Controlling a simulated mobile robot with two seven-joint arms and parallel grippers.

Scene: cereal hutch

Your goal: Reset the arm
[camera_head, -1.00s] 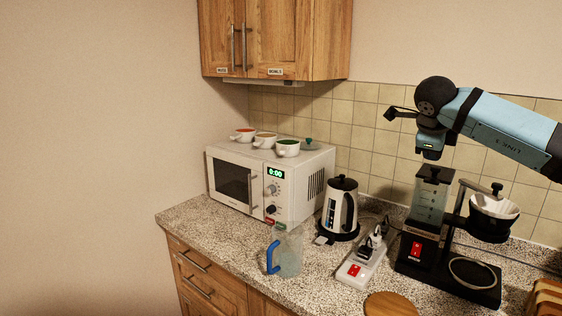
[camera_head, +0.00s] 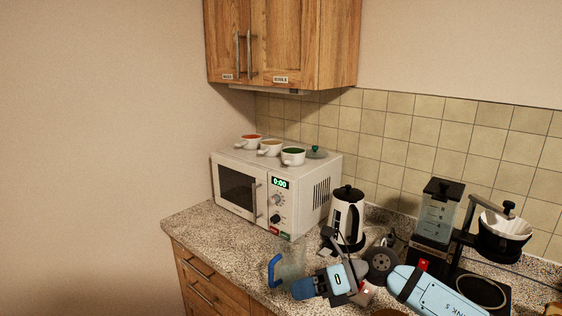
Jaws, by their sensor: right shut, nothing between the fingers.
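My right arm reaches in from the lower right, low over the counter. My right gripper (camera_head: 331,238) is shut and empty, its dark fingers pointing up and away in front of the white and black kettle (camera_head: 347,218). I cannot tell whether it touches anything. My blue wrist partly covers the clear jug with the blue handle (camera_head: 274,270) and hides most of the power strip. My left gripper is not in view.
The white microwave (camera_head: 237,191) stands in the corner with several cups and a lid on top. The coffee maker (camera_head: 438,214) stands at the right. Wooden cabinets (camera_head: 308,45) hang above. The counter's left end (camera_head: 195,222) is clear.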

